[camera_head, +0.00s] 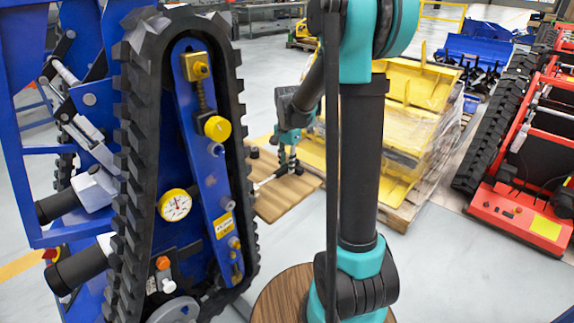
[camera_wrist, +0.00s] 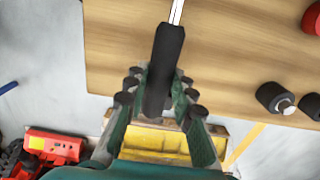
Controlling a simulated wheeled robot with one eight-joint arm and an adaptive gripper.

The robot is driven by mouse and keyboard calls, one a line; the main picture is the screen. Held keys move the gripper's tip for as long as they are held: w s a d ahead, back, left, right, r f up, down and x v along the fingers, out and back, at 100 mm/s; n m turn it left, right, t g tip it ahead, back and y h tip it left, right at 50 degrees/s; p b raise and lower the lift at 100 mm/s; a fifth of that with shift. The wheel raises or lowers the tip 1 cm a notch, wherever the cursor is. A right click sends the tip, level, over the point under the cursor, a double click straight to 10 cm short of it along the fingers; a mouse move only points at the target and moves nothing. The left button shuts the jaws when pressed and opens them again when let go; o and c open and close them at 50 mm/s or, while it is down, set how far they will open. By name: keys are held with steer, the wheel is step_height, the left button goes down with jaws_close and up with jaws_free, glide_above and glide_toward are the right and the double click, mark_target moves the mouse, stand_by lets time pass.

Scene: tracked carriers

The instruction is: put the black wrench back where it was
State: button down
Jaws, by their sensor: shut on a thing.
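The black wrench (camera_wrist: 166,48) has a black handle and a silver shaft. In the wrist view its handle lies between the fingers of my gripper (camera_wrist: 157,86), which is shut on it. The shaft points away, over the wooden table top (camera_wrist: 225,50). In the head view my gripper (camera_head: 288,165) is low over the small wooden table (camera_head: 285,203), behind the blue tracked carrier. The silver shaft (camera_head: 264,182) shows there to the left of the fingers. I cannot tell whether the wrench touches the table.
Two black cylindrical parts (camera_wrist: 275,97) are at the right of the wooden top, with a red part (camera_wrist: 313,18) beyond. The blue tracked carrier (camera_head: 130,170) stands close on the left. A yellow stack (camera_head: 405,125) is behind the table, and a red machine (camera_head: 520,215) stands right.

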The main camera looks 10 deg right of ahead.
steer(key=c, duration=1.3)
jaws_free()
step_height(320, 180, up, 12)
steer(key=s+d+f+n+t, duration=0.1)
steer(key=s+f+n, duration=0.2)
steer(key=s+f, duration=0.2)
steer(key=s+d+f+n+t, duration=0.1)
steer(key=s+f+n, duration=0.3)
steer(key=s, duration=0.5)
steer(key=s+d+f+n+t, duration=0.2)
steer(key=s+f+n, duration=0.1)
steer(key=s+f, duration=0.3)
steer(key=shift+s+f+n, duration=0.1)
steer(key=shift+s+n, duration=0.3)
steer(key=shift+s, duration=0.65)
